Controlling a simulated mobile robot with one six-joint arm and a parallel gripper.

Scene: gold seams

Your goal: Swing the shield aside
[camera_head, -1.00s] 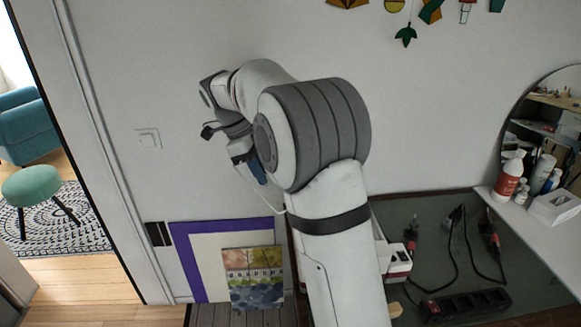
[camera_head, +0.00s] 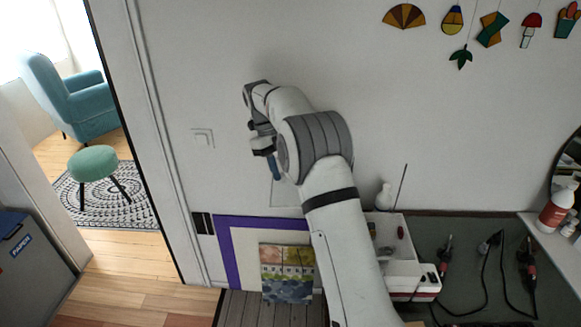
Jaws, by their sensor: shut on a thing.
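My gripper (camera_head: 266,150) is in front of the white wall, left of my arm's elbow, pointing down, with its fingertips partly hidden. It is shut on what seems to be the shield, at a dark blue piece (camera_head: 272,168) that looks like its grip. The shield (camera_head: 284,193) is a faint, clear panel with a thin pale outline. It hangs below the gripper, just left of my forearm, which hides its right side.
A workbench (camera_head: 455,268) lies to the right, with a white station (camera_head: 400,262), tools on cords and bottles. A purple-framed board (camera_head: 228,238) and a patterned booklet (camera_head: 286,272) stand below the gripper. A doorway with a green stool (camera_head: 93,163) opens at left.

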